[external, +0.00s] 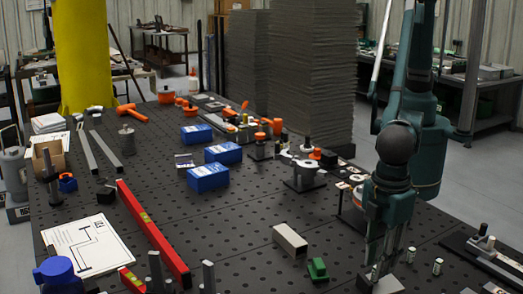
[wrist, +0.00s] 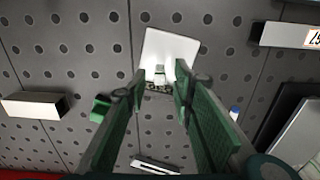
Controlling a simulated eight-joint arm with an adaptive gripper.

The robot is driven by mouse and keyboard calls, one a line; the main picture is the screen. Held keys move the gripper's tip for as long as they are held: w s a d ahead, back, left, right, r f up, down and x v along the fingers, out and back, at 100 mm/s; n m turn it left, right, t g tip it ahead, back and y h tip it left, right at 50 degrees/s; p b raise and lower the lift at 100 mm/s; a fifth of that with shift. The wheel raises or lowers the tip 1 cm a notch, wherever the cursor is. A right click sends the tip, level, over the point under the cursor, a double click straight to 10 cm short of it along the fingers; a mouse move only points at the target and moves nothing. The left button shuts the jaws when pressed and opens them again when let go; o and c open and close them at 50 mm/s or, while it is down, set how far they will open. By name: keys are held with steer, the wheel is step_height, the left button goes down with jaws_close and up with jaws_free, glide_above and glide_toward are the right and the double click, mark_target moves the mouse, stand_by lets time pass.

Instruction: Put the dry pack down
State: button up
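My gripper (wrist: 160,78) points down, and its two green fingers close in on a small pale thing (wrist: 158,74), which I take to be the dry pack. The fingertips appear to touch it from both sides. The pack is largely hidden by the fingers, and its markings are too small to read. A light square plate (wrist: 172,47) lies just beyond and under it in the wrist view. In the external view my gripper (external: 377,272) is low over the front right of the table, above that plate (external: 384,286). I cannot tell whether the pack touches the plate.
A green block (external: 317,269) and a metal tube (external: 290,241) lie left of my gripper. Two small cylinders (external: 437,267) (external: 410,254) stand on its right. A dark tray (external: 484,258) is farther right. Blue boxes (external: 208,177) and a red level (external: 152,233) lie farther left.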

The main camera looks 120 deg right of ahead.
step_height(320, 180, up, 10)
steer(key=shift+b, duration=0.3)
stand_by(0.8)
steer(key=shift+r, duration=0.1)
steer(key=s+d+r+t, duration=0.1)
steer(key=s+d+r, duration=0.3)
steer(key=d+r, duration=0.5)
steer(key=s+d+r+t+y, duration=0.1)
steer(key=s+d+r, duration=0.35)
steer(key=d, duration=0.85)
steer(key=s+d+r+t, duration=0.1)
steer(key=s+d+r, duration=0.1)
steer(key=d+r, duration=0.8)
steer(key=s+d+t, duration=0.2)
steer(key=s+d, duration=1.1)
steer(key=d, duration=0.1)
steer(key=s+d+f+t, duration=0.1)
steer(key=s+d+f, duration=0.1)
steer(key=s+d, duration=0.3)
steer(key=s+d+f+t+h, duration=0.1)
steer(key=s+d+f, duration=0.1)
steer(key=s+d, duration=0.3)
steer(key=shift+s+f, duration=0.3)
steer(key=shift+s, duration=1.9)
